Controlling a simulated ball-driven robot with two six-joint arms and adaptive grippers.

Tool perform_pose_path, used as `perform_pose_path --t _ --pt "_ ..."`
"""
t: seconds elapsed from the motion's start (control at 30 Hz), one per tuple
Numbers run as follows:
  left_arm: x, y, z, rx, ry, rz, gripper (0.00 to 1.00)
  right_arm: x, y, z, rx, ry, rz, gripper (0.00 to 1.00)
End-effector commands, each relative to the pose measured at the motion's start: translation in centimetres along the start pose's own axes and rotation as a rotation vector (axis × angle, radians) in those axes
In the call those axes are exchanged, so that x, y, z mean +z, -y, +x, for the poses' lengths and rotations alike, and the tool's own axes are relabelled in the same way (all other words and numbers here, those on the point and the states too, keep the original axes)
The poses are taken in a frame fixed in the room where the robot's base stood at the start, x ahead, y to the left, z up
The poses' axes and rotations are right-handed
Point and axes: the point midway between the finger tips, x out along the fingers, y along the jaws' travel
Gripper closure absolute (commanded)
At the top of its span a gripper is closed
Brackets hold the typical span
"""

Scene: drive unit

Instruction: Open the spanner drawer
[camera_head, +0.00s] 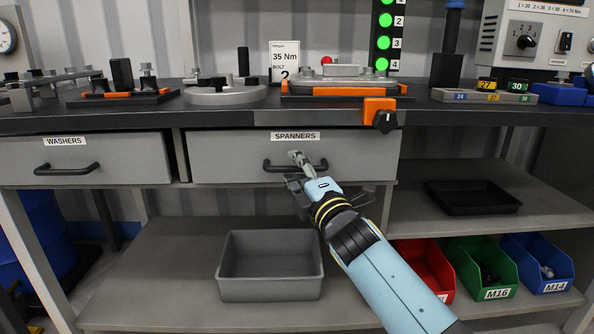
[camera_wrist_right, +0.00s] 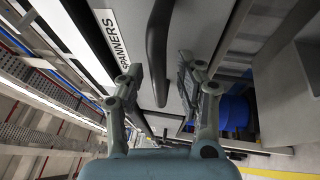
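The spanner drawer (camera_head: 225,160) is a grey drawer under the bench top, labelled "SPANNERS", and its front looks closed. Its dark bar handle (camera_head: 319,166) is partly hidden behind my right gripper (camera_head: 297,172). In the right wrist view the handle (camera_wrist_right: 158,45) runs up the picture just ahead of the gripper (camera_wrist_right: 160,82), beside the SPANNERS label (camera_wrist_right: 113,38). The two fingers are apart, one on each side of the handle's line, with nothing visibly held. I cannot tell whether they touch the handle. My left gripper is not in view.
The washers drawer (camera_head: 100,158) is to the left, closed. An orange clamp block (camera_head: 379,112) overhangs the bench edge above the drawer's right end. A grey bin (camera_head: 270,290), a black tray (camera_head: 472,197) and red, green and blue bins (camera_head: 480,268) stand on shelves below.

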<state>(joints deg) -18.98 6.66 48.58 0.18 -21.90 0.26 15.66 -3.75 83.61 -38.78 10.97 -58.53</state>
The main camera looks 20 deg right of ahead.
Motion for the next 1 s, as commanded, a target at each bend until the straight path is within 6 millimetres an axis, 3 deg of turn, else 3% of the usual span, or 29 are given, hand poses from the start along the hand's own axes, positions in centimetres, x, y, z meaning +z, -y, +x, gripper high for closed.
perform_pose_path --t 0.23,0.5,1.0 --pt "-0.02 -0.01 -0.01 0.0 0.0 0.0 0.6 -0.01 0.0 0.06 0.0 0.0 0.0 0.65" --pt "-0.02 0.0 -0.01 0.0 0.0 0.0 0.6 -0.01 0.0 0.04 0.0 0.0 0.001 1.0" --pt "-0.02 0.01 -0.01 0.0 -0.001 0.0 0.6 0.0 -0.01 0.04 0.0 0.0 0.002 1.0"
